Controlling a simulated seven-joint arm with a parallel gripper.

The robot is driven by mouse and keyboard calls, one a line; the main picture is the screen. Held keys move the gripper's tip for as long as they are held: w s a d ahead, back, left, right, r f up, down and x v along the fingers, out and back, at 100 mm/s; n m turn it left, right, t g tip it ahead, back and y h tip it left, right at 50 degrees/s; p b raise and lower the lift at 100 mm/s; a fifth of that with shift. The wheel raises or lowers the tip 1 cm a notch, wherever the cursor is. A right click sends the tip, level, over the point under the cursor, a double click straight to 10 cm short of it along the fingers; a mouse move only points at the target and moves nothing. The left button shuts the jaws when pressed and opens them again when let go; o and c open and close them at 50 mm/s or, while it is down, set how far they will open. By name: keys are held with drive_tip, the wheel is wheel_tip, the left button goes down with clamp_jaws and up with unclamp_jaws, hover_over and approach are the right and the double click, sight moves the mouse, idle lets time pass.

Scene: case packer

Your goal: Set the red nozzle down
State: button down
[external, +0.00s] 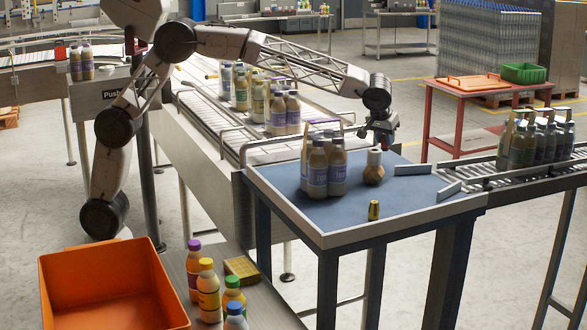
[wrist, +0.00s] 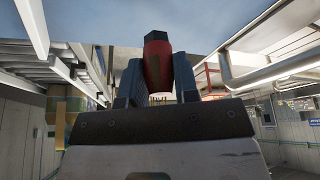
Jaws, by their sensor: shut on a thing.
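My gripper (external: 384,140) is above the back of the blue-topped table (external: 400,209). In the wrist view my gripper (wrist: 155,85) is shut on the red nozzle (wrist: 155,65), which has a dark tip and sits between the two fingers. In the external view the red nozzle (external: 387,149) shows only as a small red patch under the gripper. It looks apart from the tabletop, but the exact gap is hard to tell. A gold-and-dark nozzle-like piece (external: 374,210) stands near the table's front edge.
A tan, faceted object (external: 373,168) stands below the gripper, with several capped bottles (external: 318,172) left of it. White guide rails (external: 412,169) lie to the right. Bottles stand on the right conveyor (external: 500,174). An orange crate (external: 68,257) is at lower left. The table's front right is clear.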

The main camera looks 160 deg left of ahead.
sight(384, 147)
drive_tip(key=shift+f, duration=1.95)
drive_tip(key=shift+f, duration=0.15)
drive_tip(key=c, duration=0.9)
unclamp_jaws()
drive_tip(key=shift+o, duration=0.2)
drive_tip(key=v, duration=1.2)
